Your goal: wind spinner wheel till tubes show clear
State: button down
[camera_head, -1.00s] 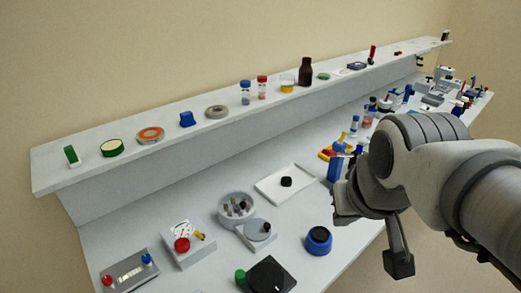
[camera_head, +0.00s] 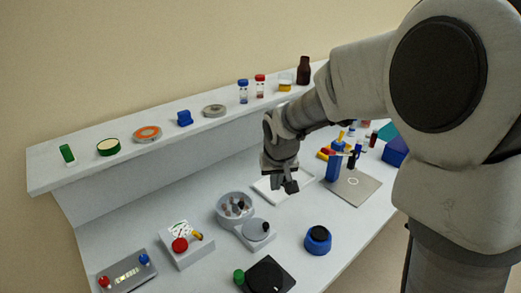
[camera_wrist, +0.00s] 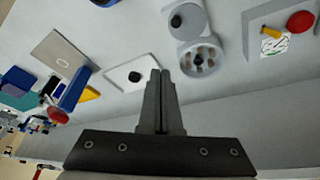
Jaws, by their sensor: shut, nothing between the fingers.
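The spinner is a light grey unit on the bench. Its round bowl (camera_head: 235,207) holds several small dark and brownish tubes, and its crank wheel (camera_head: 257,231) with a dark knob sits at the lower right. In the wrist view the bowl (camera_wrist: 201,57) and the wheel (camera_wrist: 187,22) show at the upper middle, right of my fingers. I cannot tell if the tubes' contents are clear. My gripper (camera_head: 291,187) is shut and empty, above the white tray, to the right of and behind the spinner. It touches nothing; the shut fingers (camera_wrist: 160,73) point toward the bench.
The white tray (camera_wrist: 118,76) holds a small black item. A blue-topped round pot (camera_head: 318,240) and a black plate with a dial (camera_head: 265,277) stand in front. A box with a red knob (camera_head: 186,246) is left. A grey plate (camera_head: 355,190) lies right. The shelf runs behind.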

send_over(265, 223)
jog(key=w, duration=0.2)
notch_tip(265, 223, down, 5)
jog(key=x, duration=1)
jog(key=shift+s+a+f, duration=0.1)
jog(key=shift+s+a, duration=0.1)
jog(key=shift+a, duration=0.05)
jog(key=s, duration=0.3)
jog(key=shift+s+d, duration=0.15)
jog(key=shift+d, duration=0.1)
jog(key=shift+s, duration=0.35)
jog(key=shift+f+b, duration=0.2)
jog(key=shift+b, duration=0.4)
jog(key=shift+s+m+h+b, duration=0.2)
jog(key=shift+m+b, duration=0.55)
jog(key=shift+b, duration=0.5)
jog(key=shift+s+m+h+b, duration=0.2)
jog(key=shift+m+b, duration=0.55)
jog(key=shift+b, duration=0.45)
jog(key=shift+m+b, duration=0.3)
jog(key=shift+b, duration=0.05)
jog(key=shift+s+m+h+b, duration=0.25)
jog(key=shift+m+h+b, duration=0.15)
jog(key=shift+m+b, duration=0.5)
